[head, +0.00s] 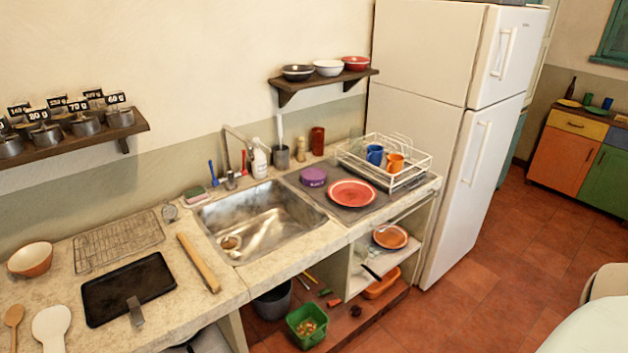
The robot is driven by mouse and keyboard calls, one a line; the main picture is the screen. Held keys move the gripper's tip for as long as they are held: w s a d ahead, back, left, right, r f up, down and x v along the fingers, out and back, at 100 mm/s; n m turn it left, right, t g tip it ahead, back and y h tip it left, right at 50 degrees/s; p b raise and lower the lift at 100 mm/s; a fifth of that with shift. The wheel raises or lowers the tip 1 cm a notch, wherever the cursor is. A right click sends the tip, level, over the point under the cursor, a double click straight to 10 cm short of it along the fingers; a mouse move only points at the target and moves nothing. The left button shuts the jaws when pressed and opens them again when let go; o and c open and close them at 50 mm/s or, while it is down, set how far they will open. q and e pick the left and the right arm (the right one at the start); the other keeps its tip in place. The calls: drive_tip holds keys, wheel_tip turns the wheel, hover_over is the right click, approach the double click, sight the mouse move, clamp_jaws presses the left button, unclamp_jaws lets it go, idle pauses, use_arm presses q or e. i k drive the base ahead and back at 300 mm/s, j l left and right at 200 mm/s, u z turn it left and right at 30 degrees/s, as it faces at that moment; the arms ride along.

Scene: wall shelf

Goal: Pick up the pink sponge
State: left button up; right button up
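A small block that looks like a sponge (196,195), with a greenish top and a pinkish edge, lies on the counter (222,290) at the back left corner of the sink (262,222). It is small in the head view, and its colours are hard to tell apart. No other pink sponge shows clearly. Neither of my grippers is in view.
A blue brush (212,173) and the tap (229,158) stand just right of the sponge. A wire rack (118,241), black tray (128,288) and wooden rolling pin (198,262) lie to its left and front. A shelf (75,140) with pots overhangs the left counter.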

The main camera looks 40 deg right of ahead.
sight(198, 194)
drive_tip(key=i+l+u, duration=0.15)
drive_tip(key=l, duration=0.25)
drive_tip(key=i+l+u, duration=0.2)
drive_tip(key=l, duration=0.15)
drive_tip(key=l+u, duration=0.15)
drive_tip(key=l, duration=0.25)
